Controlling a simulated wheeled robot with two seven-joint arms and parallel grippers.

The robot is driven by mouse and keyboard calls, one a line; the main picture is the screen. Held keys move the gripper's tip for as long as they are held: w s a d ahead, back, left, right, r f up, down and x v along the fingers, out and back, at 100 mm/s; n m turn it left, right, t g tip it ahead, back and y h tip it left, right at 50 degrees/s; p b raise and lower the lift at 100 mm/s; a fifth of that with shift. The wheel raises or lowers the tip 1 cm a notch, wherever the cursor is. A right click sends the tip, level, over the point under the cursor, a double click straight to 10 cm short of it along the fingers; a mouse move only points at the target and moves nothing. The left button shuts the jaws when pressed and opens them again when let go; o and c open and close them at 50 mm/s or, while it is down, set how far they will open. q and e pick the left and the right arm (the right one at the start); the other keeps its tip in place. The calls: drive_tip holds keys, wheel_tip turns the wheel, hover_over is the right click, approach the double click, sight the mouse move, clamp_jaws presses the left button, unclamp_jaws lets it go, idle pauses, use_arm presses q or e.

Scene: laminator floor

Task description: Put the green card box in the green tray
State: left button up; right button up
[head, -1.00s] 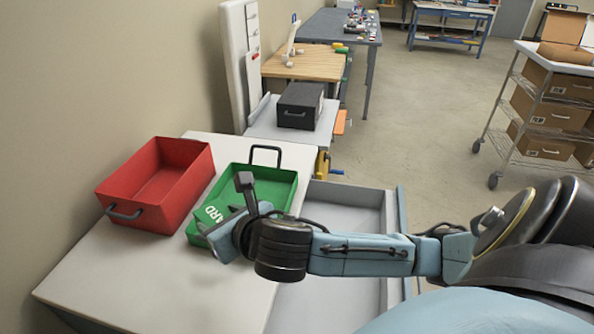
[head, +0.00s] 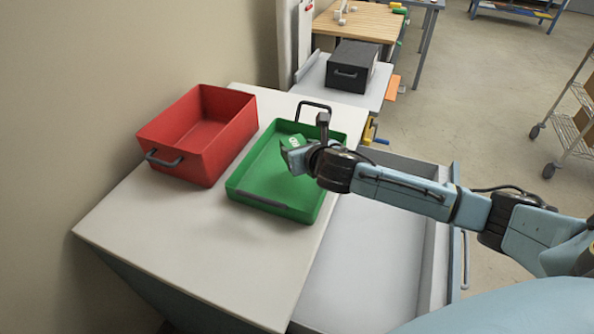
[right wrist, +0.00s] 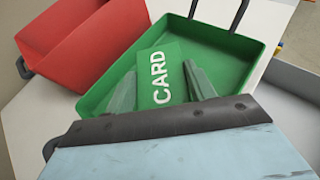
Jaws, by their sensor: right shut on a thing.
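The green card box (head: 293,141) is in my right gripper (head: 297,155), over the far part of the green tray (head: 258,199). In the right wrist view the box (right wrist: 160,72), with white "CARD" lettering, sits between the two fingers of the right gripper (right wrist: 161,88). The green tray (right wrist: 232,75) spreads around and beneath it there. I cannot tell whether the box touches the tray floor. The tray stands on the white worktop and has a dark handle at its far end. My left gripper is not in view.
A red tray (head: 205,145) stands close left of the green one on the white worktop (head: 190,235). An open grey drawer (head: 375,260) lies to the right, lower. A black box (head: 352,66) stands beyond. The near worktop is clear.

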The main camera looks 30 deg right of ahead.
wheel_tip(320, 180, down, 3)
drive_tip(key=shift+r, duration=0.1)
wheel_tip(320, 180, down, 4)
drive_tip(key=shift+r+b, duration=0.2)
drive_tip(key=shift+b, duration=0.5)
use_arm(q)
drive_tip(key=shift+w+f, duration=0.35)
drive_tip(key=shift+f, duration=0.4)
use_arm(e)
drive_tip(key=o, duration=1.2)
drive_tip(key=shift+f, duration=0.1)
drive_tip(key=shift+c, duration=0.2)
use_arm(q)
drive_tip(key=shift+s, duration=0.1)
use_arm(e)
drive_tip(key=shift+r, duration=0.2)
use_arm(q)
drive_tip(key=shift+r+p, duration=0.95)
drive_tip(key=shift+p, duration=0.05)
use_arm(e)
drive_tip(key=v, duration=1.2)
